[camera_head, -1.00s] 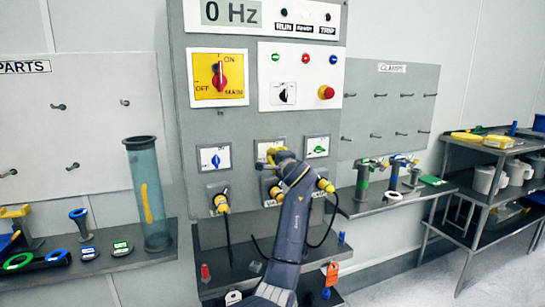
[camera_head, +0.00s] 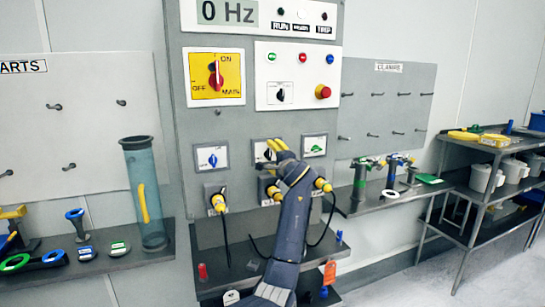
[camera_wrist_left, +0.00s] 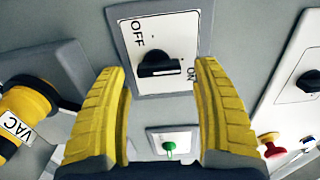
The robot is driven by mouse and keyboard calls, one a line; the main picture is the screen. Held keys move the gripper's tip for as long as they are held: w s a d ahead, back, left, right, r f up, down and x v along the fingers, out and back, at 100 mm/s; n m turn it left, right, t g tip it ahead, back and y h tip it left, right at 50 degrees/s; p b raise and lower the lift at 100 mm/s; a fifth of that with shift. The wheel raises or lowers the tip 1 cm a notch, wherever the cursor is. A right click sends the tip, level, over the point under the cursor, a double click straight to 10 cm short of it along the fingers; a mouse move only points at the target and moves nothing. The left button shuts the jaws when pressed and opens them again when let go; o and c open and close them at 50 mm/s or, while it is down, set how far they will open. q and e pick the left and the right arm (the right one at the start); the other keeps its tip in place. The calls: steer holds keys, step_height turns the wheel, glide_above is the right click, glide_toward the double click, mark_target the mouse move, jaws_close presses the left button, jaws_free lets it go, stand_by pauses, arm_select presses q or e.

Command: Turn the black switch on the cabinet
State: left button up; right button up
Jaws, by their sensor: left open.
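The black switch (camera_wrist_left: 158,64) sits on a white plate marked OFF and ON, framed in grey, in the left wrist view. Its bar lies roughly across that picture, with one end close to the ON mark; I cannot tell its exact setting. My left gripper (camera_wrist_left: 160,75) is open, one yellow finger on each side of the switch, with gaps showing to both. In the head view my left gripper (camera_head: 272,150) is at the middle switch plate of the grey cabinet (camera_head: 240,125) and hides most of it, including the knob. My right gripper is not in view.
A blue switch (camera_head: 212,157) and a green switch (camera_head: 314,145) flank the middle plate. Yellow plugs (camera_head: 218,202) with hanging cables stick out below. Above are the red main switch (camera_head: 215,76), a smaller black knob (camera_head: 280,95) and a red stop button (camera_head: 323,91).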

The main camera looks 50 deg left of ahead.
arm_select(q)
steer(key=shift+s+a, duration=0.1)
steer(key=shift+a, duration=0.05)
steer(key=v, duration=1.2)
stand_by(0.3)
